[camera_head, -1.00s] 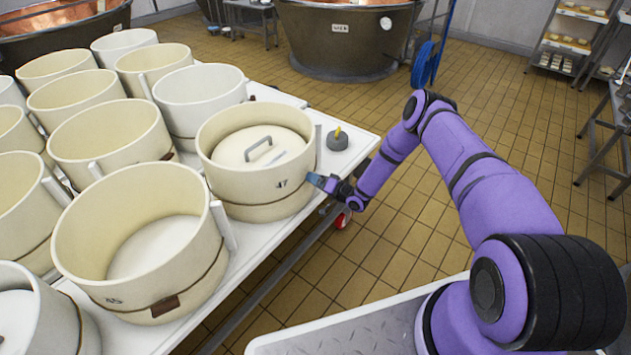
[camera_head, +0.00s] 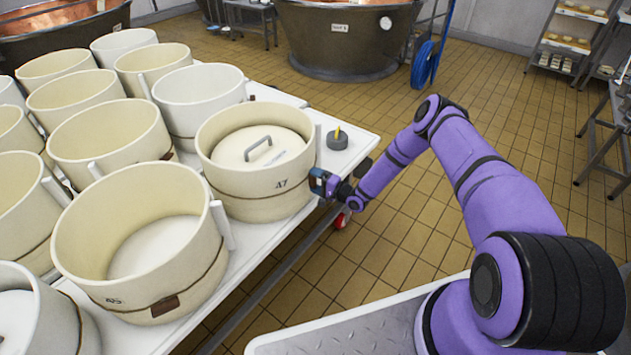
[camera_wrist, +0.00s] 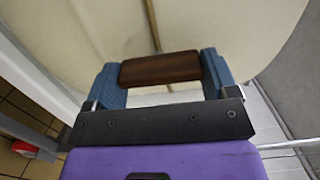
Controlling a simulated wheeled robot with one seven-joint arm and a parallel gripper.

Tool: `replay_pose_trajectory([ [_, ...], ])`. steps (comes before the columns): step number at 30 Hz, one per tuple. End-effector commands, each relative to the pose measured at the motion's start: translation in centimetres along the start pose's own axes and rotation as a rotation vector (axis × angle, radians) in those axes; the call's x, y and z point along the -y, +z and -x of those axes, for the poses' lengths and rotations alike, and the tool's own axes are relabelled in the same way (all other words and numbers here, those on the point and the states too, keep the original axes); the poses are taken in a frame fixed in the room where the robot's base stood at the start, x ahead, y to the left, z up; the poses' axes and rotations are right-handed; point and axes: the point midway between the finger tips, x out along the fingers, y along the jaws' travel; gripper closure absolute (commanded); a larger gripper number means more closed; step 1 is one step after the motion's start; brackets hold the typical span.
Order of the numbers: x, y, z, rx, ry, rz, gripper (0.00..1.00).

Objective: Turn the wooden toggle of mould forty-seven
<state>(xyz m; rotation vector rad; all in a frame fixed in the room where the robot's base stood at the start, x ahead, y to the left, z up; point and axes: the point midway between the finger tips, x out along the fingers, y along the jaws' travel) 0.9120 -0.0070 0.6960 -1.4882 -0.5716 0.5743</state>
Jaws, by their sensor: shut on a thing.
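Mould forty-seven (camera_head: 258,205) is a cream round mould with "47" on its wall. It stands at the table's right edge, with a white handled lid (camera_head: 261,148) inside. A dark cord (camera_head: 262,196) runs around it. My gripper (camera_head: 320,181) is at its right side in the head view. In the wrist view, my gripper (camera_wrist: 162,75) is shut on the brown wooden toggle (camera_wrist: 160,68), one blue finger at each end. The toggle lies crosswise to the cord (camera_wrist: 152,25). In the head view my gripper hides the toggle.
Another mould (camera_head: 140,240), with its own toggle (camera_head: 164,306), stands at the front left. Several more moulds fill the table behind. A dark round weight (camera_head: 337,140) with a yellow mark sits on the table's right corner. The tiled floor (camera_head: 420,215) beyond is open.

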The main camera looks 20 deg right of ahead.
Motion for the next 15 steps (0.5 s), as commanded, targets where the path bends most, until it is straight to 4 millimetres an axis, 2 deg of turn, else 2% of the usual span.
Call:
replay_pose_trajectory([
  [13,-0.16,0.03,0.14,0.0,0.003,-0.012,0.44],
  [14,-0.16,0.03,0.14,0.0,0.003,-0.012,0.18],
  [15,-0.16,0.03,0.14,0.0,0.003,-0.012,0.09],
])
